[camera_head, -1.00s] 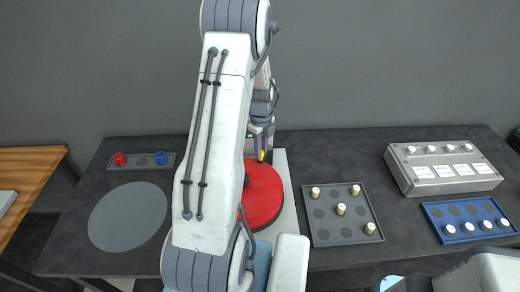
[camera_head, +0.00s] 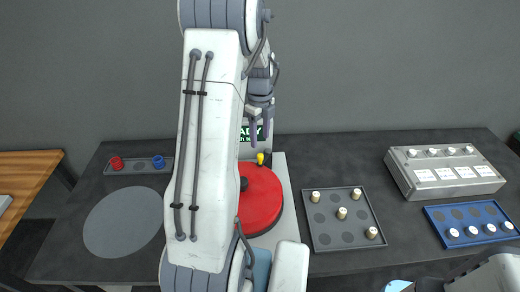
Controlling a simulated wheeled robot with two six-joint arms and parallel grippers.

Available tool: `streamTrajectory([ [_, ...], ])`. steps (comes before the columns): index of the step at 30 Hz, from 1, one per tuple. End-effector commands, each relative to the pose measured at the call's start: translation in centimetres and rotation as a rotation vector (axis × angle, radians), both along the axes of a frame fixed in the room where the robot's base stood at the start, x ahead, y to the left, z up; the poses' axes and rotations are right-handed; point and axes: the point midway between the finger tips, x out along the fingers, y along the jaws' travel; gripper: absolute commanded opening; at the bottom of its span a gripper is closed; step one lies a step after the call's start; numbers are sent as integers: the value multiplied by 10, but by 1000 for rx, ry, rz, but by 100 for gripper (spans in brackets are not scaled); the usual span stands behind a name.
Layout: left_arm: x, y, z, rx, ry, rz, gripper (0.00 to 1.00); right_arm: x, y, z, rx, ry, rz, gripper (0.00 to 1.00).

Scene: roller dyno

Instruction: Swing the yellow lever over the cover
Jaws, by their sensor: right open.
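The yellow lever (camera_head: 260,158) stands at the back edge of the round red cover (camera_head: 262,203), just behind it. The cover lies on a pale base plate (camera_head: 287,190), and my own arm hides its left part. My left gripper is not in view.
A grey tray with several pale pegs (camera_head: 343,239) lies right of the base. A metal box (camera_head: 443,171) and a blue tray (camera_head: 470,222) stand farther right. A grey disc (camera_head: 122,220) and a tray with red and blue knobs (camera_head: 138,167) lie left.

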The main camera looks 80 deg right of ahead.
Motion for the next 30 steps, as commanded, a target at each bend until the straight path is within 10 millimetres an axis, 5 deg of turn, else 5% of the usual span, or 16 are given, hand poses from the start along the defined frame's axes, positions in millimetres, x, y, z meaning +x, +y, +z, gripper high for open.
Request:
streamTrajectory([
  [9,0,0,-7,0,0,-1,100,0,0,33,-1,0,0,57],
  [26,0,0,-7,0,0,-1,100,0,0,34,0,0,0,57],
  [30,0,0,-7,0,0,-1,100,15,4,35,-1,-2,62,57],
])
